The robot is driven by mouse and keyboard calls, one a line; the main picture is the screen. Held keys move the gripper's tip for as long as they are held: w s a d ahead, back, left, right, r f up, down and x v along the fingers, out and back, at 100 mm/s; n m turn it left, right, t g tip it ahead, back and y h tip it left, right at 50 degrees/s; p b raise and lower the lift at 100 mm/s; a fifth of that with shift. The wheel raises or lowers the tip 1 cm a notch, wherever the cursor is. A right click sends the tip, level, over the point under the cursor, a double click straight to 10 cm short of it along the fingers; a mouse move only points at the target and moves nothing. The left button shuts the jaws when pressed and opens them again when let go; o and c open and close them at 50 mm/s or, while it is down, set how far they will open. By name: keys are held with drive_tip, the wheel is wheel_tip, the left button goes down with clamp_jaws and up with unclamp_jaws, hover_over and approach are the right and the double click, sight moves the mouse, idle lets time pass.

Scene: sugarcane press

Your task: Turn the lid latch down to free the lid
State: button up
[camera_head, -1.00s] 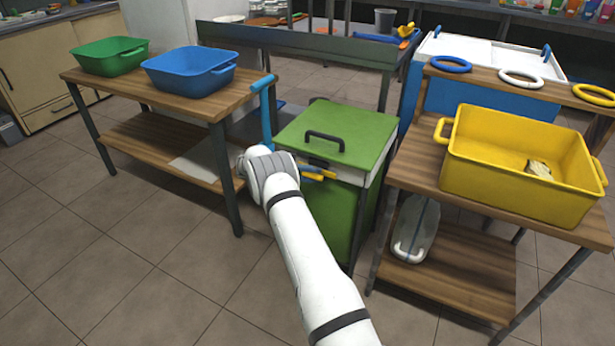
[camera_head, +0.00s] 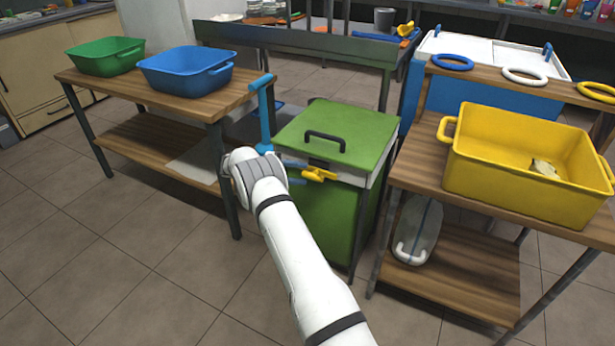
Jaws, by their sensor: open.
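The green press box has a green lid (camera_head: 338,132) with a black handle (camera_head: 325,137), and the lid lies flat. The yellow lid latch (camera_head: 320,174) is on the front of the box, just below the lid's edge, and lies roughly sideways. My gripper (camera_head: 301,173) is at the box's front left, beside the latch. Its blue fingers are small in view and appear apart, one above the other, close to the latch's left end. My wrist partly hides them, and I cannot tell whether they touch the latch.
A blue upright lever (camera_head: 264,115) stands just behind my wrist. A wooden table (camera_head: 242,92) with green (camera_head: 108,57) and blue (camera_head: 187,72) tubs is on the left. A wooden stand (camera_head: 423,155) with a yellow tub (camera_head: 525,165) is close on the right. The floor in front is open.

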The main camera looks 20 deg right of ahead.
drive_tip(key=shift+b+v, duration=0.3)
drive_tip(key=shift+v, duration=1.4)
drive_tip(key=shift+s, duration=0.1)
